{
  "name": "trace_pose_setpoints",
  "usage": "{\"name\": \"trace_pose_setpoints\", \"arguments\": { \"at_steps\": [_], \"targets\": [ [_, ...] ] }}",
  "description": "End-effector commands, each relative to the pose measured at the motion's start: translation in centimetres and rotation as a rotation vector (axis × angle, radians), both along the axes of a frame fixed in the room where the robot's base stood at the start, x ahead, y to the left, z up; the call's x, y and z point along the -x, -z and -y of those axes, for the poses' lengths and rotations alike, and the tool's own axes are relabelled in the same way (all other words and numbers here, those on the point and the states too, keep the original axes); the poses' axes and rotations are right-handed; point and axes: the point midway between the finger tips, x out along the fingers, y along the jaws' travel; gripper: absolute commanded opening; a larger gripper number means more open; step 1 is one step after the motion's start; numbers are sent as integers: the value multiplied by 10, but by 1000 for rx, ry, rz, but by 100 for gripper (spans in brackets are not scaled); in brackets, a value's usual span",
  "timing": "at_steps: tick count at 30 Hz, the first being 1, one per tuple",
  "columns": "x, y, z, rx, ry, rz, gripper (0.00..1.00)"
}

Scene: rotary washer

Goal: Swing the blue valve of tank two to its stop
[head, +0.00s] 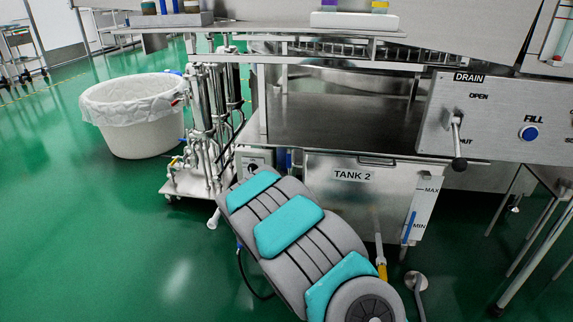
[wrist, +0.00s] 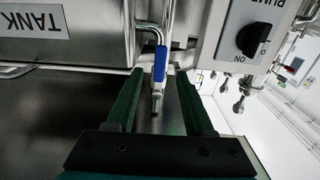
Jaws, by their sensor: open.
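The blue valve handle (wrist: 159,63) shows in the wrist view on a thin metal pipe, between the tank and a pump switch box. Its long side runs up and down in that picture. My gripper (wrist: 160,76) is open, with one dark green finger on each side of the handle's line. I cannot tell whether either finger touches it. In the head view a small patch of blue (head: 283,158) shows at the left edge of tank two (head: 330,195), above my arm. My arm hides the gripper there. The tank's label is upside down in the wrist view (wrist: 30,21).
The pump switch box (wrist: 250,38) with a black knob is close beside the valve. A pipe cart (head: 195,185) and a lined white bin (head: 135,115) stand to the left. A yellow-handled valve (head: 381,270) hangs below the tank. Green floor is open at left.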

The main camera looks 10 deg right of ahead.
Motion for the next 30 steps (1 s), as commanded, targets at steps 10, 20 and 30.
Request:
{"name": "trace_pose_setpoints", "arguments": {
  "at_steps": [10,20,30],
  "targets": [
    [-45,-1,15,-3,0,2,52],
    [-64,1,20,-1,-2,-4,52],
    [-64,1,21,-1,-2,-4,42]
  ]
}}
